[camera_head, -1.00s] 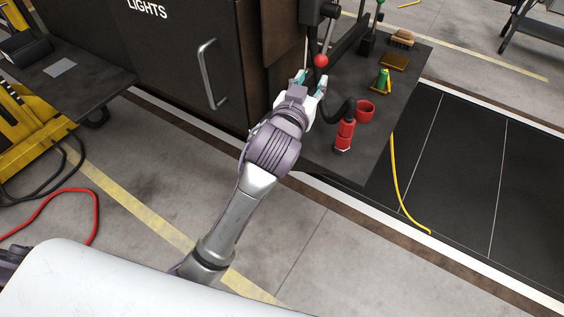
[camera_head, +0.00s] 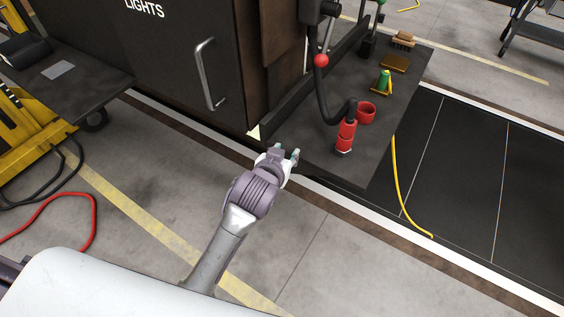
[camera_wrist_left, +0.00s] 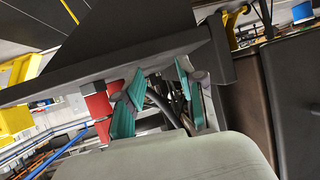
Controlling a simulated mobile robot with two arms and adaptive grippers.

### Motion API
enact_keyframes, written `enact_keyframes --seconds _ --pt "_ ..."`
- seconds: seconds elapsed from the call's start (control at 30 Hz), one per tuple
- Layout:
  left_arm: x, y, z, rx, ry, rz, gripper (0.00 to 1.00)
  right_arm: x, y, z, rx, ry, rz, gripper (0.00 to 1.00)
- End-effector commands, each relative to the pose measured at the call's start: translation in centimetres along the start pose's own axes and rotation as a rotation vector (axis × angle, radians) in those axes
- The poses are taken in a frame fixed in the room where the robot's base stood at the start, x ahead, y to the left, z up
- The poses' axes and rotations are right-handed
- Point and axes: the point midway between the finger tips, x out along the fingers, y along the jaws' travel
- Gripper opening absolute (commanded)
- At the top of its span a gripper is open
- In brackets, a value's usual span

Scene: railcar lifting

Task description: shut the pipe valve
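A lever with a red ball knob (camera_head: 321,60) hangs from a dark fitting (camera_head: 314,12) at the car's end. It may be the pipe valve's handle; I cannot tell for sure. A black hose (camera_head: 323,100) drops below it and curves to a red coupling (camera_head: 346,137) on the dark platform. My left gripper (camera_head: 287,153) is open and empty, low and in front of the platform's near edge, well apart from the lever. In the left wrist view, its teal-padded fingers (camera_wrist_left: 160,95) stand apart, with a red part (camera_wrist_left: 98,107) beyond. My right gripper is out of view.
The platform (camera_head: 325,165) also holds a red cup (camera_head: 365,112), a green-and-yellow item (camera_head: 385,80) and a brush (camera_head: 403,39). The dark car door has a metal handle (camera_head: 206,75). A yellow cable (camera_head: 402,190) lies to the right. Floor in front is free.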

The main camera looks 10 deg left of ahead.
Motion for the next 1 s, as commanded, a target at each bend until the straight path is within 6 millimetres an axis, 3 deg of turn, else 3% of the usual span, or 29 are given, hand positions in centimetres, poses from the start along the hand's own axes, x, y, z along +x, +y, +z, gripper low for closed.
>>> enact_keyframes --seconds 0.2,0.57,0.8,0.87,0.93,0.97,1.0 --pt "0.1 -0.2 2.2 0.005 -0.045 0.000 0.39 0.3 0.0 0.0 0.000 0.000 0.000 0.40" --pt "0.2 -0.3 2.6 0.006 -0.053 0.000 0.39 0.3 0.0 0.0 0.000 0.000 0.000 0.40" --pt "0.4 -0.3 3.1 0.008 -0.060 0.001 0.39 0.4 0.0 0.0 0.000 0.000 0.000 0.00" --pt "0.9 -0.2 4.4 0.014 -0.078 0.003 0.39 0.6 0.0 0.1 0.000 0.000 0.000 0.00" --pt "2.1 -0.1 7.5 0.026 -0.121 0.009 0.39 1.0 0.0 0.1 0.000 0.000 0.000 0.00" --pt "2.7 -0.1 9.5 0.034 -0.148 0.014 0.39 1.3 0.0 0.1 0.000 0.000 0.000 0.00" --pt "3.6 0.0 12.9 0.045 -0.194 0.021 0.39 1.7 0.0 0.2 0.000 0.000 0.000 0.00"
